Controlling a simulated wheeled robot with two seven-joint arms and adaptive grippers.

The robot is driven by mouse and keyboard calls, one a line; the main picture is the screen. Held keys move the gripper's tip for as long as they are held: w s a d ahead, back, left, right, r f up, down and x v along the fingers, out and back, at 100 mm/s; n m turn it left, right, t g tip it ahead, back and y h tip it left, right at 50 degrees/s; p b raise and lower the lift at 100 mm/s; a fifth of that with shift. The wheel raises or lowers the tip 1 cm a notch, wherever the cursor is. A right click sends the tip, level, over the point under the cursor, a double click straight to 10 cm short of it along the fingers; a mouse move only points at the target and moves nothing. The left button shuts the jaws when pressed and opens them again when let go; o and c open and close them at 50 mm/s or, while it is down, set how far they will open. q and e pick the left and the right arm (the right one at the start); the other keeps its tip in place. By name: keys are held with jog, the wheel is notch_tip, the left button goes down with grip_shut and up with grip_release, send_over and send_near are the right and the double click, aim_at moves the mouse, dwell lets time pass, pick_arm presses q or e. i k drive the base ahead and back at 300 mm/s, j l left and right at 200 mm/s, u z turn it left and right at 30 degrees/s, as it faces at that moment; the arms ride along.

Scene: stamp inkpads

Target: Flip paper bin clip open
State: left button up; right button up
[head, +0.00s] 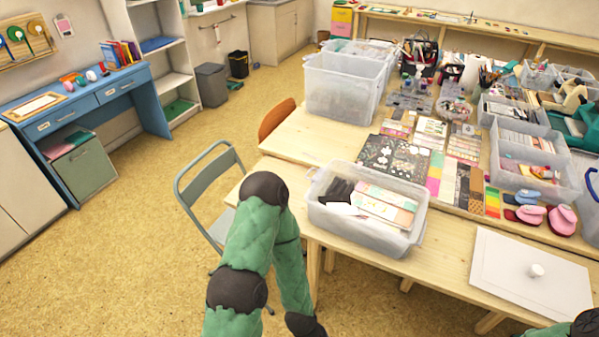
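A clear plastic bin (350,238) holding papers (385,207) and dark items stands at the front edge of the wooden table. It has no lid on. A blue-grey clip (423,232) shows at its right end, and a pale one (311,173) at its left end. Both are too small for me to tell whether they are open or shut. My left arm rises in front of the bin's left side and bends back down; its gripper is outside the frame. Only a piece of my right arm shows at the bottom right corner; its gripper is not visible.
Patterned paper sheets (392,158) lie behind the bin. Larger clear bins (343,88) and craft supplies fill the back. A grey-green chair (207,180) stands left of the table.

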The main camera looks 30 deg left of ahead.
aim_at(319, 173)
jog(key=j+z, duration=0.1)
jog(key=j, duration=0.55)
jog(key=k+j+z, duration=0.1)
jog(key=j, duration=0.55)
jog(key=k+j, duration=0.1)
jog(key=j, duration=0.5)
jog(key=k+j+z, duration=0.15)
jog(key=j, duration=0.5)
jog(key=i, duration=0.05)
